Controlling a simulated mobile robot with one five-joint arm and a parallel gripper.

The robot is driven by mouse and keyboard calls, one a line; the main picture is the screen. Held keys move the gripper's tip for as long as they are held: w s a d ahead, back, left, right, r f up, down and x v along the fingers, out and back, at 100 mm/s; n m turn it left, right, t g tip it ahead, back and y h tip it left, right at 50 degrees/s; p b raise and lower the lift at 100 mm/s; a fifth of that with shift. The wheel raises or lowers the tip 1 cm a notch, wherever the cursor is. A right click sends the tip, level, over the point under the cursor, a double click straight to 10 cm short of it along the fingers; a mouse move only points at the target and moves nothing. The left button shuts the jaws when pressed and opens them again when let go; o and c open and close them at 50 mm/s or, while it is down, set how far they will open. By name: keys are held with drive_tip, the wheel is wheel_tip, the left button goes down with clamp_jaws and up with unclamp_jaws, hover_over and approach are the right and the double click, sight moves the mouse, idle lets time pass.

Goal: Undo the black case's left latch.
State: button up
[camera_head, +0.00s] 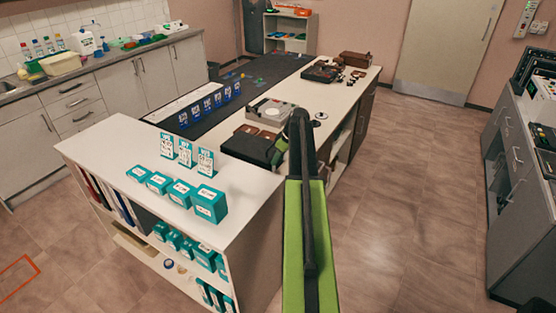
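A dark, black box-like case (246,148) lies on the white counter (262,185), just left of the end of my arm. Brown patches show along its far side. Its latches are too small to make out, and its right end is partly hidden by my arm. My gripper (277,156) is at the case's right end, small and partly covered by my own arm. I cannot tell whether it touches the case or whether its fingers are open or shut.
Teal boxes (209,204) and upright cards (205,161) stand on the counter's near end. A grey-white device (271,110) lies behind the case. Another dark open case (321,72) sits farther back. The floor (415,190) to the right is clear up to grey cabinets (510,225).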

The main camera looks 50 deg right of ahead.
clamp_jaws()
